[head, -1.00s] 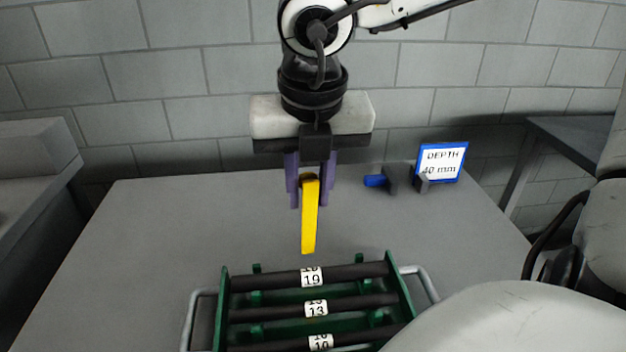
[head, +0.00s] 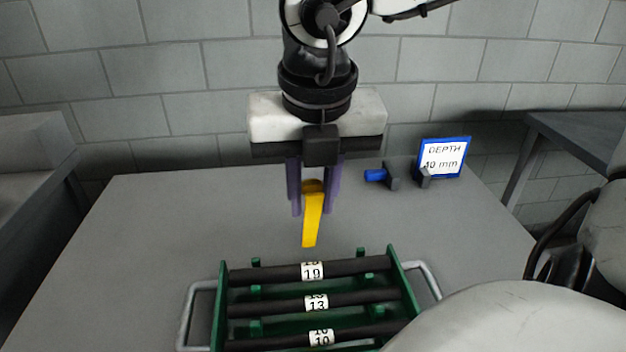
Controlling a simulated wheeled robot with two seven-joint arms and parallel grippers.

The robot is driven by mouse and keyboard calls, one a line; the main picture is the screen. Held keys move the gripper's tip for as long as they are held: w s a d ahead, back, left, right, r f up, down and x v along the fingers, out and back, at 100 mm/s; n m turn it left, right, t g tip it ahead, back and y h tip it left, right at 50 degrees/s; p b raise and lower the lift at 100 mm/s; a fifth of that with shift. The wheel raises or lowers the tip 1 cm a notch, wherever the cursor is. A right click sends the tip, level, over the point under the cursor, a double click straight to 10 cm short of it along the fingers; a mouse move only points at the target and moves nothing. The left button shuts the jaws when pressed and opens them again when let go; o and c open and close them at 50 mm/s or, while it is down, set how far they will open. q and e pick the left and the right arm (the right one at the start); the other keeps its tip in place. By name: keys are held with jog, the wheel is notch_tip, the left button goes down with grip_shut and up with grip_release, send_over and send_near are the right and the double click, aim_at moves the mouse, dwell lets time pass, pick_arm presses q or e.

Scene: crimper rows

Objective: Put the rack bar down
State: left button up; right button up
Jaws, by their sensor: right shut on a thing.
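My right gripper (head: 315,190) hangs from the top of the head view, its purple fingers shut on a yellow bar (head: 313,220). The bar points down and slightly toward me, its lower end just beyond the far edge of the green rack (head: 220,305) in the picture. I cannot tell how high it is above the table. The rack holds black rollers with white labels reading 19 (head: 313,271), 13 (head: 316,303) and 10 (head: 321,338). Its near part is cut off by the frame. My left gripper is not in view.
The rack has grey side handles (head: 186,318) and stands on a grey table (head: 120,250). A blue-framed sign reading DEPTH 40 mm (head: 443,158) stands at the back right, beside a small dark fixture with a blue knob (head: 376,175). The table's left side is clear.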

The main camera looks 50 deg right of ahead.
jog(key=shift+a+f+b, duration=0.1)
jog(key=shift+f+b, duration=0.1)
jog(key=shift+b, duration=0.1)
jog(key=shift+o, duration=0.2)
jog(key=shift+s+a+f+b, duration=0.15)
jog(key=shift+s+a+b, duration=0.05)
jog(key=shift+s+b, duration=0.1)
jog(key=shift+s+a+f+b, duration=0.65)
jog(key=shift+s+b, duration=0.15)
jog(key=shift+b, duration=0.25)
pick_arm(q)
jog(key=b, duration=0.1)
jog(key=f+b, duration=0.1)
jog(key=b, duration=0.1)
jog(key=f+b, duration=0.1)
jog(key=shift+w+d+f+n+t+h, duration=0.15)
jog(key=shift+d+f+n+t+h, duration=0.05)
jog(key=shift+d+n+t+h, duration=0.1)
pick_arm(e)
jog(key=s+a+f, duration=0.1)
jog(key=s, duration=0.1)
jog(key=s+a+f, duration=0.1)
jog(key=a+f, duration=0.1)
jog(key=shift+s, duration=0.35)
jog(key=shift+c, duration=0.2)
